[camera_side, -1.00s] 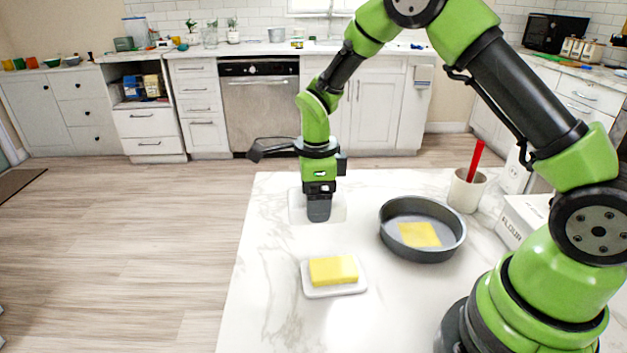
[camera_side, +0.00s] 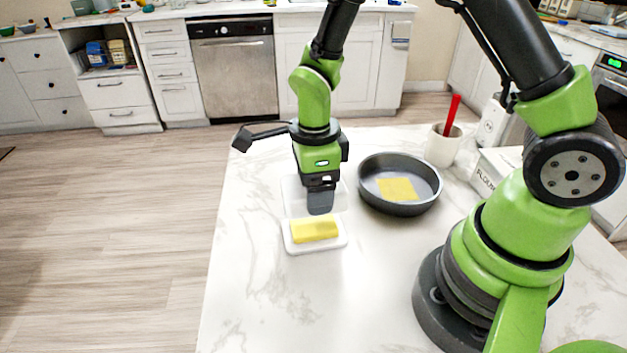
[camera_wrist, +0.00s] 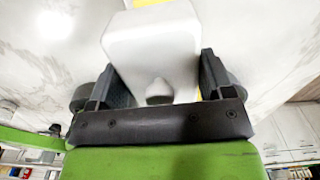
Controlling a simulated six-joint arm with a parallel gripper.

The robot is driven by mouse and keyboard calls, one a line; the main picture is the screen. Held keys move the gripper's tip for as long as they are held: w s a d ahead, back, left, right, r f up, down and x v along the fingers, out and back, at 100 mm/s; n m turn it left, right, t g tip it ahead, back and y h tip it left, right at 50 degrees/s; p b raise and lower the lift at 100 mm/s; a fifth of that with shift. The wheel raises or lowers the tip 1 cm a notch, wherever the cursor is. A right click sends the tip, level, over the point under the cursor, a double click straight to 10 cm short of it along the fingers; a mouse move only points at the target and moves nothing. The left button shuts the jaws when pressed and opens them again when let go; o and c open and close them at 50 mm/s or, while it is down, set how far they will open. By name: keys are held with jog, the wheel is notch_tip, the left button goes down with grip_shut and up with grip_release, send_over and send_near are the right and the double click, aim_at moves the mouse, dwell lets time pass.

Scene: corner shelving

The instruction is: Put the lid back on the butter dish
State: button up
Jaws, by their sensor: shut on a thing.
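The butter dish (camera_side: 296,249) is a white tray with a yellow butter block (camera_side: 314,230) on it, near the table's left edge in the side view. My gripper (camera_side: 320,207) is shut on the white lid (camera_side: 293,197), just behind the dish. In the wrist view the lid (camera_wrist: 150,40) and its small knob (camera_wrist: 158,90) show between my two fingers. A strip of yellow butter (camera_wrist: 196,6) shows past the lid. The lid looks level; its exact height above the table I cannot tell.
A dark round pan (camera_side: 420,202) with a yellow square in it stands right of the lid. Behind it is a white cup (camera_side: 440,150) with a red handle. A flour box (camera_side: 490,170) stands at the right. The marble table (camera_side: 260,300) is clear in front of the dish.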

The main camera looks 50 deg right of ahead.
aim_at(314, 224)
jog(key=shift+f, duration=3.35)
jog(key=o, duration=0.9)
jog(key=shift+o, duration=0.2)
jog(key=shift+r, duration=3.5)
grip_shut()
